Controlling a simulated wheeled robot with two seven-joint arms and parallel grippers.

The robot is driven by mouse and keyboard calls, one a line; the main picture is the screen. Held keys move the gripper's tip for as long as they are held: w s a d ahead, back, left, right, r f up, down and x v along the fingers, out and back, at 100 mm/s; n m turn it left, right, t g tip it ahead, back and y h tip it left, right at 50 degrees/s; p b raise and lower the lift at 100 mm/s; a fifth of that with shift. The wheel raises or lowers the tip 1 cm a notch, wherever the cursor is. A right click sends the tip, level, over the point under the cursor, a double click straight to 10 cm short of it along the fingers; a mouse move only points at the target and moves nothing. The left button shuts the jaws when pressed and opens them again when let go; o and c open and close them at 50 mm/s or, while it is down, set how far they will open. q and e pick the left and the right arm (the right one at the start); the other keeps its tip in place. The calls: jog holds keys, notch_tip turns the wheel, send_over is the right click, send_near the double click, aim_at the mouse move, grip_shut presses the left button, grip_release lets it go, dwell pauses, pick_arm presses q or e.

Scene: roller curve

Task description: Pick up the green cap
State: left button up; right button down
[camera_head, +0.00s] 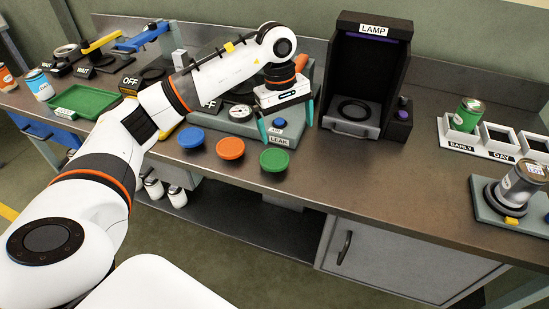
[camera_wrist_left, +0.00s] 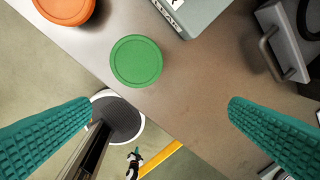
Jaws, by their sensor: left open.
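The green cap (camera_head: 274,160) lies flat near the front edge of the bench, at the right end of a row with an orange cap (camera_head: 230,148) and a blue cap (camera_head: 191,137). My left gripper (camera_head: 286,124) is open and empty, with its teal fingers pointing down above the bench, behind the green cap in the head view. In the left wrist view the green cap (camera_wrist_left: 136,61) lies beyond the open fingertips (camera_wrist_left: 160,105), left of centre and apart from both fingers. Part of the orange cap (camera_wrist_left: 66,8) also shows there.
The LEAK station (camera_head: 279,138) stands just behind the caps, under my left gripper. The black LAMP booth (camera_head: 368,75) is to the right. A green tray (camera_head: 86,101) is at the left. The bench between the caps and the EARLY/DAY rack (camera_head: 480,150) is mostly clear.

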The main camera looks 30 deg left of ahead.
pick_arm(q)
jog(key=a+r+y, duration=0.1)
jog(key=a+y, duration=0.1)
jog(key=a, duration=0.2)
jog(key=p, duration=0.2)
send_over(273, 155)
jog(key=f, duration=0.5)
jog(key=shift+s+a, duration=0.1)
jog(key=shift+s, duration=0.15)
jog(key=shift+f, duration=1)
notch_tip(273, 155, down, 4)
jog(key=shift+w+r+p, duration=0.1)
jog(key=shift+r+p, duration=0.1)
jog(key=shift+p, duration=0.75)
jog(key=shift+f, duration=0.45)
jog(key=c, duration=1)
